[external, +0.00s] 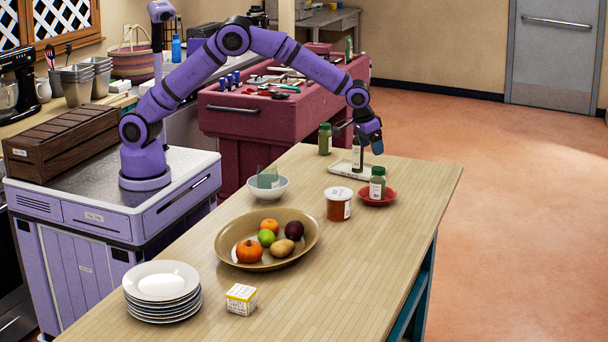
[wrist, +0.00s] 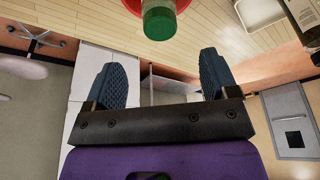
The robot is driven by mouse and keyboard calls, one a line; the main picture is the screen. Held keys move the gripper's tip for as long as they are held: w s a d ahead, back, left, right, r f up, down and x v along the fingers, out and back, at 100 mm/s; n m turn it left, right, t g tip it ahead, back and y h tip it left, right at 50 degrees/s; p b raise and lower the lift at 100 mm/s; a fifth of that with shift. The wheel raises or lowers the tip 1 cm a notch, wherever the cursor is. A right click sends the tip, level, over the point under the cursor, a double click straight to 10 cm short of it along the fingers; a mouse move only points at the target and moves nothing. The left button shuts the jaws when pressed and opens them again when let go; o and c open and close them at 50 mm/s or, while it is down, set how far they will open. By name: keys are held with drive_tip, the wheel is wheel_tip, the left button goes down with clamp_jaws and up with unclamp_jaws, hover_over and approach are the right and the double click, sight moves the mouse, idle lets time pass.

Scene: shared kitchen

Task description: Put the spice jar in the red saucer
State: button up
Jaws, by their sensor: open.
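A spice jar (external: 377,184) with a green lid and green contents stands upright in the red saucer (external: 364,201) near the table's far right part. In the wrist view the jar's green lid (wrist: 160,23) shows at the top edge, with the saucer's red rim (wrist: 184,4) around it. My gripper (external: 374,146) is above and just behind the jar, apart from it. In the wrist view my gripper (wrist: 163,62) has its two fingers wide apart with nothing between them.
A similar green-lidded jar (external: 325,140) stands at the back left. A pale flat tray or scale (external: 345,171) lies behind the saucer, something upright on it partly hidden. A white-lidded red tub (external: 339,205), bowl (external: 282,186) and fruit platter (external: 229,244) stand left. The table's right side is clear.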

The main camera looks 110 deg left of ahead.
drive_tip(key=s+d+r+m+t+h, duration=0.1)
drive_tip(key=s+d+r, duration=0.4)
drive_tip(key=s+r, duration=0.2)
drive_tip(key=s+d+r+m, duration=0.2)
drive_tip(key=s+d+r, duration=0.2)
drive_tip(key=s+r, duration=0.4)
drive_tip(key=s+d+r+m+t+h, duration=0.1)
drive_tip(key=s+d+r, duration=0.4)
drive_tip(key=s+r, duration=0.2)
drive_tip(key=s+d+m, duration=0.1)
drive_tip(key=s+d, duration=0.2)
drive_tip(key=s, duration=0.7)
drive_tip(key=s+d+m, duration=0.2)
drive_tip(key=s+d, duration=0.1)
drive_tip(key=s, duration=0.7)
drive_tip(key=s+d+m, duration=0.2)
drive_tip(key=s+d, duration=0.1)
drive_tip(key=s, duration=0.8)
drive_tip(key=shift+d+f+t, duration=0.15)
drive_tip(key=shift+f+t, duration=0.25)
drive_tip(key=shift+f, duration=0.05)
